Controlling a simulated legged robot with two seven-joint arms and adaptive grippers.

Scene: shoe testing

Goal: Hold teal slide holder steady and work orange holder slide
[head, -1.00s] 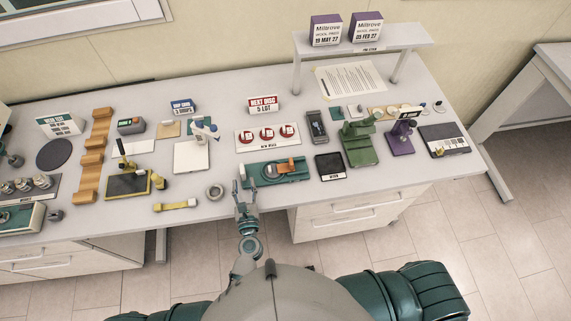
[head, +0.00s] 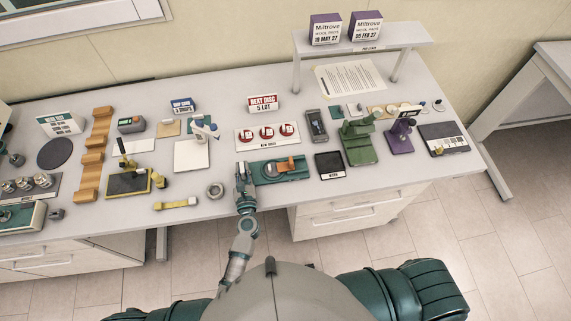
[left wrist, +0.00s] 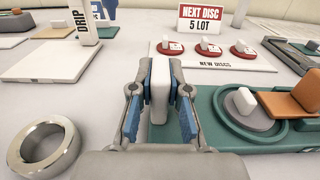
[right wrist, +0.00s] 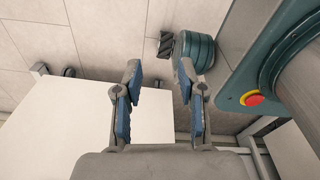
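The teal slide holder (head: 298,173) lies flat near the table's front edge, with a round grey disc on a teal ring. The orange slide (head: 284,164) sits on it, right of the disc; it also shows at the right edge of the left wrist view (left wrist: 297,100). A white upright post (left wrist: 160,90) stands at the holder's left end. My left gripper (head: 242,168) is at that end, its fingers (left wrist: 161,75) closed in on both sides of the post, seemingly touching it. My right gripper (right wrist: 158,75) is open and empty, away from the holder.
A steel ring (head: 215,191) lies left of the holder. A card of red discs (head: 267,136) is behind it, and a black pad (head: 329,165) and green device (head: 359,142) are to its right. A white surface and floor lie below my right gripper.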

